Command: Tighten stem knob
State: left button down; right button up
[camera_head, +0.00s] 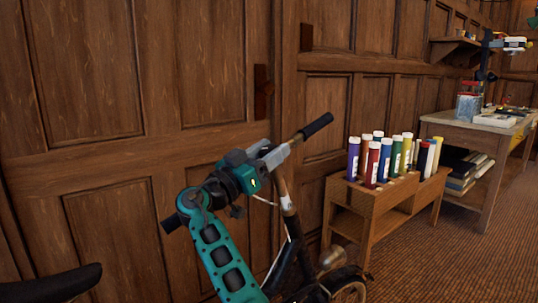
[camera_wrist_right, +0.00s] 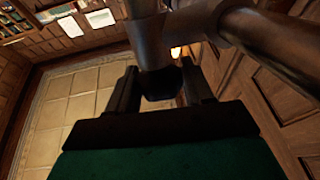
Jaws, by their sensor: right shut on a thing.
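A bicycle stands in front of the panelled wall, with its handlebar (camera_head: 316,127) and stem post (camera_head: 289,205) in the head view. My right gripper (camera_head: 268,152), on the teal arm, is at the middle of the handlebar by the stem and hides the knob there. In the right wrist view, the dark stem knob (camera_wrist_right: 160,82) sits between the two fingers of the right gripper (camera_wrist_right: 161,90), below the grey stem tube (camera_wrist_right: 148,35). The gripper is shut on the knob. My left gripper is not in view.
The bicycle's black saddle (camera_head: 50,284) is at the lower left and its front wheel (camera_head: 350,292) at the bottom. A wooden rack (camera_head: 368,208) with several coloured tubes stands to the right. A worktable (camera_head: 455,131) is behind it. Carpet (camera_head: 425,265) is clear at the lower right.

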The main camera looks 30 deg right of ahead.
jog(key=shift+r+m+g+h, duration=0.2)
jog(key=shift+m+g+h, duration=0.1)
jog(key=shift+m+g, duration=1.15)
jog(key=shift+g, duration=0.65)
jog(key=o, duration=0.9)
jog(key=shift+f, duration=0.1)
jog(key=v, duration=1.2)
jog(key=shift+a, duration=0.4)
jog(key=shift+o, duration=0.3)
